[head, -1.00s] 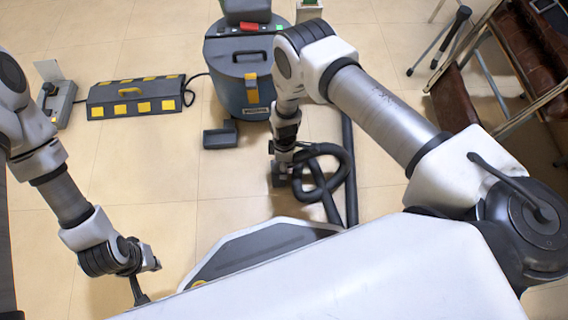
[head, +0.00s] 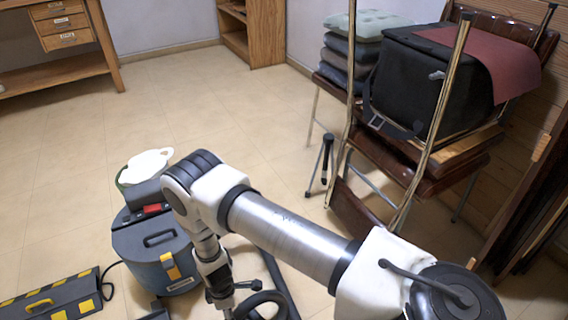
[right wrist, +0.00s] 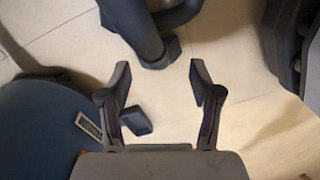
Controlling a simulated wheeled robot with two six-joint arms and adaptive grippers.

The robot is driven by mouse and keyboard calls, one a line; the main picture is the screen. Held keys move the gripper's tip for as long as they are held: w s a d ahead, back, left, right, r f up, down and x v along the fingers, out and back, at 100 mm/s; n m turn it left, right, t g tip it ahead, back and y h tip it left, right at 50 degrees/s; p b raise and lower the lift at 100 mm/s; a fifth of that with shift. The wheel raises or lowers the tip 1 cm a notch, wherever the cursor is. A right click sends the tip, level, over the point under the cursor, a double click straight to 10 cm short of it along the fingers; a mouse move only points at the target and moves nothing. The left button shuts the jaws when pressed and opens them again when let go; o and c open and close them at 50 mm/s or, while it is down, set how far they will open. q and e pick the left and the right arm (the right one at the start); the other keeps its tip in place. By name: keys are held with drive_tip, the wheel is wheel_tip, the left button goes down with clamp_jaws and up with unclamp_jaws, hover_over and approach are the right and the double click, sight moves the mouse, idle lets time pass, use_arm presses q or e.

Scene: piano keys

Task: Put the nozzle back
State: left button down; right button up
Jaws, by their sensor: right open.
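The blue-grey drum vacuum (head: 155,250) stands on the floor at lower left in the head view. A dark piece that looks like the nozzle (head: 156,312) shows at the bottom edge, in front of the drum and mostly cut off. My right gripper (right wrist: 160,82) is open and empty, pointing down over the floor. The dark hose (right wrist: 150,30) lies beyond its fingertips in the wrist view, and the drum (right wrist: 40,130) is at left. A small dark block (right wrist: 136,121) shows beside the left finger; I cannot tell what it is. My left gripper is out of view.
A black case with yellow squares (head: 50,298) lies at lower left. Stacked chairs carrying a black bag (head: 425,85) and cushions (head: 350,50) stand at right. A small tripod (head: 322,165) stands before them. A wooden desk (head: 65,45) is at back left. The middle floor is clear.

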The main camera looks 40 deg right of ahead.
drive_tip(key=s+d+r+m, duration=0.3)
drive_tip(key=s+r+m, duration=0.2)
drive_tip(key=s, duration=0.4)
drive_tip(key=s+d+r+m+t, duration=0.1)
drive_tip(key=s+d+r+m, duration=0.2)
drive_tip(key=s+r+m, duration=0.3)
drive_tip(key=s, duration=0.3)
drive_tip(key=shift+s+d+m, duration=0.2)
drive_tip(key=shift+s+m, duration=0.2)
